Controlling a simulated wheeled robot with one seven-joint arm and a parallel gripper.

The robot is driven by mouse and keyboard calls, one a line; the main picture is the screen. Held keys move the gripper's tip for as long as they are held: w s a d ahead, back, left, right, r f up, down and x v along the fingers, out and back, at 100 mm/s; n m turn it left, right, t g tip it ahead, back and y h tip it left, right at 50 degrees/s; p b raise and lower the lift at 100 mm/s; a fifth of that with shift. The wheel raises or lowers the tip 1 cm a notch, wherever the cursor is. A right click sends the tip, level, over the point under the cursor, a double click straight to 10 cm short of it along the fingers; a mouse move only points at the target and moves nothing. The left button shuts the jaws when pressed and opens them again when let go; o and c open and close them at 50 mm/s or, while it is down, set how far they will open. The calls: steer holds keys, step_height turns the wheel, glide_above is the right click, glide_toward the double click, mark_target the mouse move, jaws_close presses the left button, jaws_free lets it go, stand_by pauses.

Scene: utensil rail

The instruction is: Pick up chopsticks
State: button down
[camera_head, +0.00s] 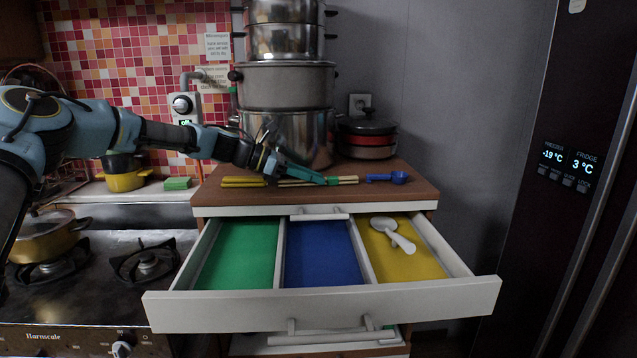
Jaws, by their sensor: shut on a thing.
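The chopsticks (345,180) are thin, light yellow sticks lying left to right along the wooden cabinet top. Brighter yellow lengths (243,182) show to the left of my wrist; I cannot tell whether they belong to the same sticks. My gripper (326,181) reaches in from the left with its teal fingers pointing right and down. It is shut on the chopsticks at the cabinet top, and its fingers hide part of them. I cannot tell whether the sticks are off the surface.
A blue scoop (388,177) lies right of the chopsticks. Stacked pots (285,85) and dark-lidded pans (367,140) stand behind. Below, an open drawer (320,306) has green, blue and yellow compartments; a white spoon (393,232) lies in the yellow one. A stove (90,290) is left, a fridge (570,230) right.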

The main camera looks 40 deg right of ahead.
mark_target(313, 187)
stand_by(0.4)
steer(key=shift+s+a+r+b, duration=0.1)
steer(key=shift+s+r+b, duration=0.05)
steer(key=shift+b, duration=0.35)
steer(key=r+b, duration=0.1)
steer(key=r, duration=0.1)
steer(key=r+b, duration=0.1)
steer(key=r, duration=0.3)
steer(key=shift+s+a+r+b, duration=0.25)
steer(key=shift+s+a+b, duration=0.05)
steer(key=shift+b, duration=0.1)
steer(key=s+a+b, duration=0.5)
steer(key=s+a, duration=0.7)
steer(key=s, duration=0.2)
steer(key=shift+s+b, duration=0.3)
steer(key=shift+r, duration=0.15)
